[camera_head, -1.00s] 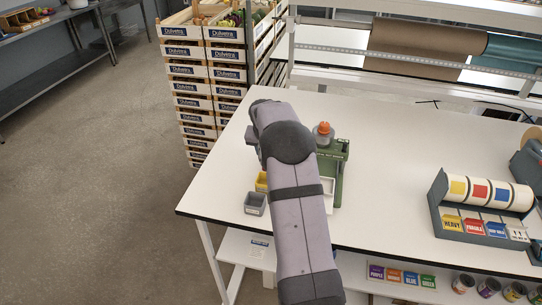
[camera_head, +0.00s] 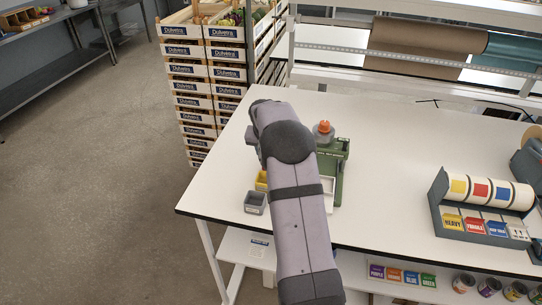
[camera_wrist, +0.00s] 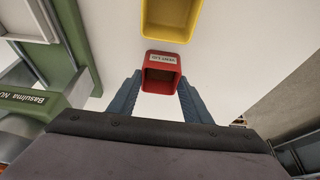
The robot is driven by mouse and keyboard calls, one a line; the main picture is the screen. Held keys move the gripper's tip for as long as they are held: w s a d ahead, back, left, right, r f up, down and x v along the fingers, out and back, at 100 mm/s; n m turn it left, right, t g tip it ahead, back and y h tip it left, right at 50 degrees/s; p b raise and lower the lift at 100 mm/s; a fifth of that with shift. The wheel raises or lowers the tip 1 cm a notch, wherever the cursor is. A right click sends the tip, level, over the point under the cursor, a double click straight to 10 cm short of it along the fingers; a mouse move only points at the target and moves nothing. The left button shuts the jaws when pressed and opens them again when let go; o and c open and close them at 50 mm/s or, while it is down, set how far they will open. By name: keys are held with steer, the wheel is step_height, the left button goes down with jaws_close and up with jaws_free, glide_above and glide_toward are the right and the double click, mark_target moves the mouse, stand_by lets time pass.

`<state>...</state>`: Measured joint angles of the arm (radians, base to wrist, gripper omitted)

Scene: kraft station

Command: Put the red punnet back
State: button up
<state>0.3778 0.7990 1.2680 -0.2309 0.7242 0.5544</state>
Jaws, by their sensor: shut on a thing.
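The red punnet (camera_wrist: 148,60) is a small open box with a white label on its rim. It shows in the wrist view between the two blue-grey fingers of my gripper (camera_wrist: 160,84), which is shut on it. It looks empty. A yellow punnet (camera_wrist: 170,32) is just beyond it in the wrist view, and part of it shows beside my arm in the head view (camera_head: 261,179). My arm hides the red punnet and my gripper in the head view. I cannot tell whether the red punnet touches the white table.
A grey punnet (camera_head: 255,203) stands near the table's front left edge. A green device (camera_head: 340,165) with an orange-topped part (camera_head: 323,132) stands right of my arm. A label holder (camera_head: 482,215) is at the right. The table (camera_head: 400,150) between them is clear.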

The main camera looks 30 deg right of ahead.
steer(key=o, duration=1.2)
steer(key=shift+c, duration=0.2)
step_height(320, 180, up, 8)
steer(key=p, duration=0.5)
stand_by(0.3)
